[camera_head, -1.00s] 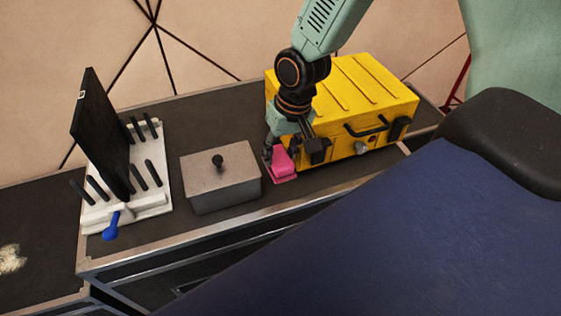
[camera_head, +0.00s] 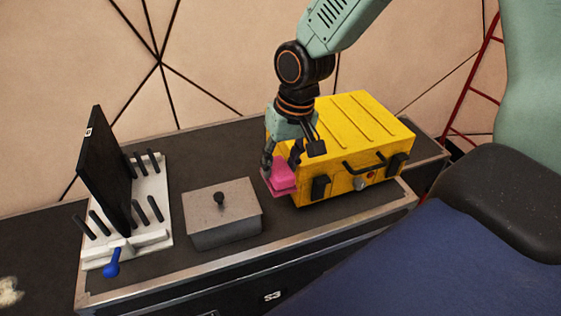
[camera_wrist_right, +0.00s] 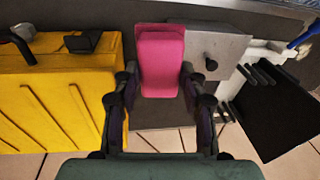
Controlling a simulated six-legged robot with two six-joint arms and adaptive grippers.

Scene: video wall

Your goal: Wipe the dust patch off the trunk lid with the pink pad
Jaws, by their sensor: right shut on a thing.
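The pink pad (camera_head: 279,181) is in my right gripper (camera_head: 281,162), just left of the yellow case. The pad appears raised a little above the dark trunk top (camera_head: 330,215). In the right wrist view the pad (camera_wrist_right: 161,58) sits between the two fingers of the right gripper (camera_wrist_right: 155,78), which is shut on it. A pale dust patch (camera_head: 9,291) lies on a dark lid at the far left edge of the head view, partly cut off. My left gripper is not in view.
A yellow case (camera_head: 345,135) stands right of the pad. A grey box with a black knob (camera_head: 222,222) stands left of it. Farther left is a white pegged rack (camera_head: 158,215) with an upright black panel (camera_head: 104,170) and a blue handle (camera_head: 112,263).

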